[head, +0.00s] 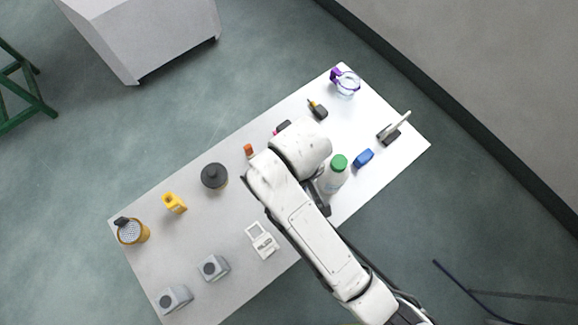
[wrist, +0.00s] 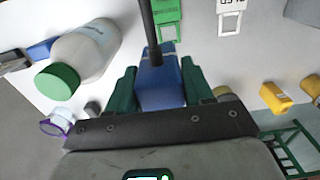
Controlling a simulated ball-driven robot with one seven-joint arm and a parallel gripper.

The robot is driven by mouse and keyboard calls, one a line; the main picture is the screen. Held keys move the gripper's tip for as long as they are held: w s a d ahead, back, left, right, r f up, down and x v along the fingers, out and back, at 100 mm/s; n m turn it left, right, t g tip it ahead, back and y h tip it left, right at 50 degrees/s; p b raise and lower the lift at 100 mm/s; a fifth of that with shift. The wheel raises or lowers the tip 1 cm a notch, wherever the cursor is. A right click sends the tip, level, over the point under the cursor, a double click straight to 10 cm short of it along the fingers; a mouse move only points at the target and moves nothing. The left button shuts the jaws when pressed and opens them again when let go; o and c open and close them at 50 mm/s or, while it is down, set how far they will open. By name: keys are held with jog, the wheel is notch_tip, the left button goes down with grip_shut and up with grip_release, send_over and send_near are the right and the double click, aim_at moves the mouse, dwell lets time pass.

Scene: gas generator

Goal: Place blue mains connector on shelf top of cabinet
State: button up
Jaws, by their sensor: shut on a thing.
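My gripper (wrist: 160,88) has its green fingers shut on a blue block-shaped connector (wrist: 160,84) with a black cable or rod running up from it in the wrist view. In the head view my arm hides the gripper and the held connector. The gripper is over the white table (head: 215,240). A pale grey box-shaped cabinet (head: 150,35) stands on the floor beyond the table in the head view. Its shelf top cannot be made out for certain.
A white bottle with a green cap (head: 335,175) stands beside my arm. Another blue item (head: 363,158), purple-rimmed goggles (head: 345,82), a black round thing (head: 214,176), a yellow item (head: 174,203) and grey boxes (head: 214,268) are on the table. A green stool (head: 22,85) stands left.

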jog(key=shift+w+a+f, duration=0.15)
jog(key=shift+w+f, duration=0.8)
jog(key=shift+f, duration=0.6)
jog(key=shift+w+a+f, duration=0.2)
jog(key=shift+w+f, duration=0.75)
jog(key=shift+f, duration=0.55)
jog(key=shift+w+a+f, duration=0.15)
jog(key=shift+w+f, duration=0.8)
jog(key=shift+f, duration=0.6)
jog(key=shift+f, duration=0.1)
jog(key=o, duration=1.2)
jog(key=shift+c, duration=0.2)
